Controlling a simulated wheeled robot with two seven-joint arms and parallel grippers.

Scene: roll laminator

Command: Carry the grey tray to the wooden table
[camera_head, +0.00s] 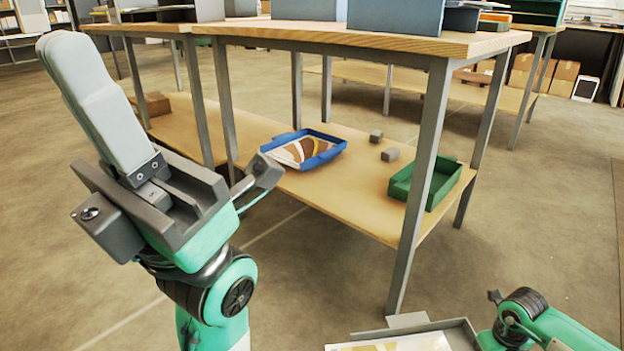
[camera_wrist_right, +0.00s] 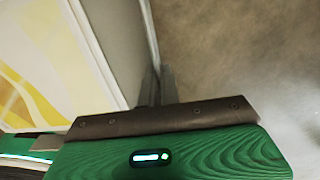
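The grey tray (camera_head: 462,334) is at the bottom edge of the head view, partly cut off, with a yellow-and-white printed sheet (camera_head: 405,345) in it. In the right wrist view the tray's thin wall (camera_wrist_right: 150,40) runs down to my right gripper (camera_wrist_right: 157,82), whose two fingers are close together on it. My left gripper (camera_head: 64,52) is raised at the left of the head view, its long pale fingers together and empty. A wooden table (camera_head: 400,42) with grey metal legs stands ahead, beyond the tray.
The lower shelf (camera_head: 345,195) holds a blue tray (camera_head: 328,157) with printed sheets, a green tray (camera_head: 440,190) and two small grey blocks (camera_head: 383,146). Grey machines (camera_head: 395,15) stand on the top. A table leg (camera_head: 420,190) rises ahead of the grey tray. Open floor (camera_head: 540,220) lies right.

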